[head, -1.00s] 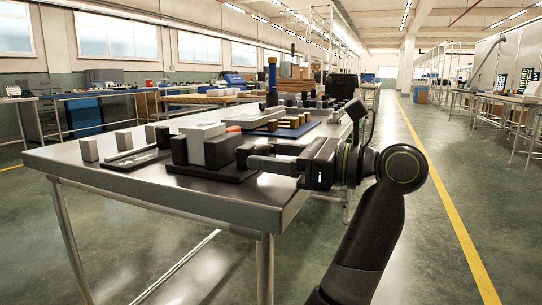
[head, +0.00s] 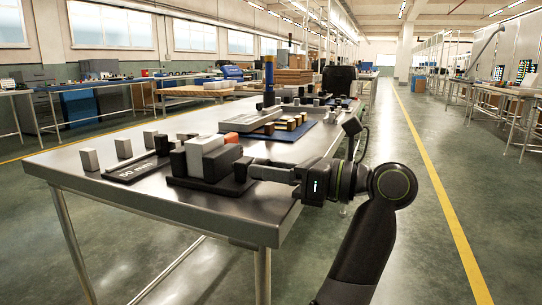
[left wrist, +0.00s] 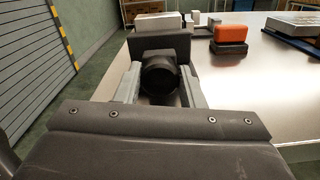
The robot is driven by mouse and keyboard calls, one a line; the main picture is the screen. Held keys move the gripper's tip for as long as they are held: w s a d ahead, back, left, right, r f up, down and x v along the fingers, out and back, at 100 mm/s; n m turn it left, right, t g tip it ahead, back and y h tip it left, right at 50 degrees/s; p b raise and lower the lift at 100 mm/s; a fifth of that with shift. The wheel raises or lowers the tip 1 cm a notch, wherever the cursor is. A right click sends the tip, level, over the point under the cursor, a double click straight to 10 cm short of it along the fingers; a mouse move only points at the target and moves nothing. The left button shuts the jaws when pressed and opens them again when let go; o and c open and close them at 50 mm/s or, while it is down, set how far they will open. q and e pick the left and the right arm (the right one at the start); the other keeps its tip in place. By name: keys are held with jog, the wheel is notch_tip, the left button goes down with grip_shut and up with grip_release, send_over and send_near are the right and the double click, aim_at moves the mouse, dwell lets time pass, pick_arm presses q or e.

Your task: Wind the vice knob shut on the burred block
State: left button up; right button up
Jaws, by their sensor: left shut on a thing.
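The black vice (head: 200,184) stands on the near part of the steel table, with dark upright jaws on its base. A light grey block (head: 207,146) sits between the jaws; its top also shows in the left wrist view (left wrist: 158,22). I cannot make out a burr on it. The round black knob (left wrist: 160,74) is on the vice's right end in the head view. My left gripper (head: 248,171) is shut on the knob, one pale finger on each side of it in the left wrist view. My right gripper is not in view.
A dark tray (head: 140,168) and several small grey blocks lie left of the vice. An orange-topped block (left wrist: 231,34) stands beyond it. A blue mat (head: 290,133) with several small blocks lies further back. The table's right front corner is bare.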

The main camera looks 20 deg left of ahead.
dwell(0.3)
pick_arm(q)
jog(key=o, duration=1)
jog(key=shift+d, duration=0.1)
